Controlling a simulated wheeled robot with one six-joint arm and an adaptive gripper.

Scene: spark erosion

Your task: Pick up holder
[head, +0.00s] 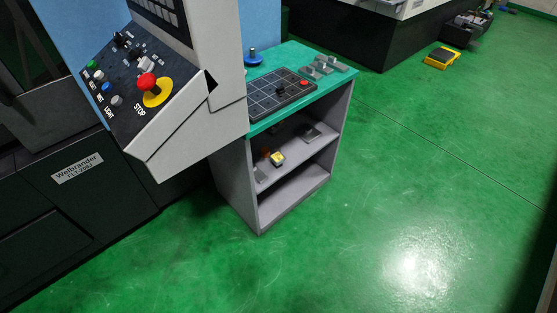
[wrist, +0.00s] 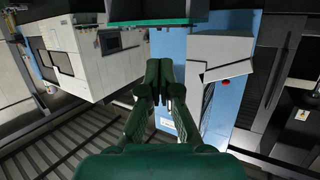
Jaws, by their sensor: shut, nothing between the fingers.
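My gripper (wrist: 165,88) is dark green and shows in the wrist view with its fingers together and nothing between them. It is not in the head view. I cannot tell for sure which thing is the holder. On the teal-topped cabinet (head: 340,84) a blue round piece with a dark upright knob (head: 253,57) stands at the back left. Several small grey blocks (head: 325,66) sit at the back right. A dark tray with a grid (head: 262,95) lies between, with a small red piece (head: 304,82) and a small black piece (head: 281,91) on it.
The cabinet's open shelf holds a yellow piece (head: 278,159) and small grey and orange pieces. A machine's control panel with a red stop button (head: 146,81) juts out at the left. A yellow case (head: 441,58) lies on the floor at the back. The green floor right of the cabinet is clear.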

